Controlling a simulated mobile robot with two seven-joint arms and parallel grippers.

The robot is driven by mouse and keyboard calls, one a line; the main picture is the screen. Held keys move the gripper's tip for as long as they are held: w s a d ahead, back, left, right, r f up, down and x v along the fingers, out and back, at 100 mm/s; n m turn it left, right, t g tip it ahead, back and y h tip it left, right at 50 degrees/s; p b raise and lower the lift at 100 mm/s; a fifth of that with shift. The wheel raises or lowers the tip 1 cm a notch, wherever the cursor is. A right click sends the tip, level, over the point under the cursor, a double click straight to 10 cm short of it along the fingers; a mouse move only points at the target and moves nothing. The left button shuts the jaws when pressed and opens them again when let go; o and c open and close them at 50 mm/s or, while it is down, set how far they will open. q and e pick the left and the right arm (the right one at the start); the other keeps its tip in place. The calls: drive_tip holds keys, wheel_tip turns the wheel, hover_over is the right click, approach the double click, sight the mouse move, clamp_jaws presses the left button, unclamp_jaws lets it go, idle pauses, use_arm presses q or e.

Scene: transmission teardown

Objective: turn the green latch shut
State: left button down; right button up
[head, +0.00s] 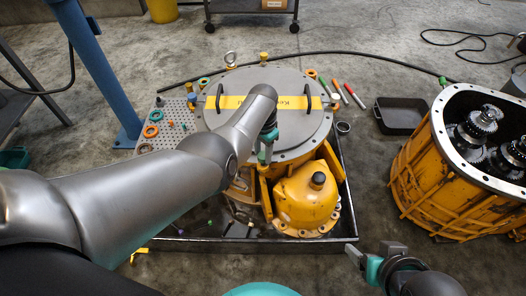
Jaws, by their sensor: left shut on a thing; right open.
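A yellow transmission housing (303,198) stands in a shallow dark tray, with a round grey lid (290,82) on top. My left arm reaches across from the left. My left gripper (267,150) points down at the front edge of the lid and is shut on the green latch (261,157), a small piece mostly hidden by the fingers. How far the latch is turned cannot be told. My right gripper (370,260) is open and empty, low in the view, to the right of the tray's front corner.
An open yellow gearbox case (420,165) with gears stands at the right. A black bin (401,115) and coloured markers (340,91) lie behind. A perforated plate (170,125) with rings is at the left. The tray's front wall (250,245) runs below my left arm.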

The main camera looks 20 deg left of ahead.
use_arm(q)
drive_tip(key=shift+n, duration=0.3)
use_arm(e)
drive_tip(key=shift+s+d, duration=0.1)
drive_tip(key=shift+s, duration=0.05)
use_arm(q)
drive_tip(key=shift+n, duration=1)
drive_tip(key=shift+n+p, duration=0.3)
drive_tip(key=shift+n, duration=0.1)
drive_tip(key=n, duration=0.2)
drive_tip(key=shift+n, duration=0.3)
drive_tip(key=n, duration=0.3)
drive_tip(key=shift+n, duration=0.4)
drive_tip(key=n, duration=0.4)
drive_tip(key=shift+n, duration=2)
use_arm(e)
drive_tip(key=shift+s+d+f+g, duration=0.3)
drive_tip(key=shift+d+f+g, duration=0.05)
drive_tip(key=shift+d+g, duration=0.15)
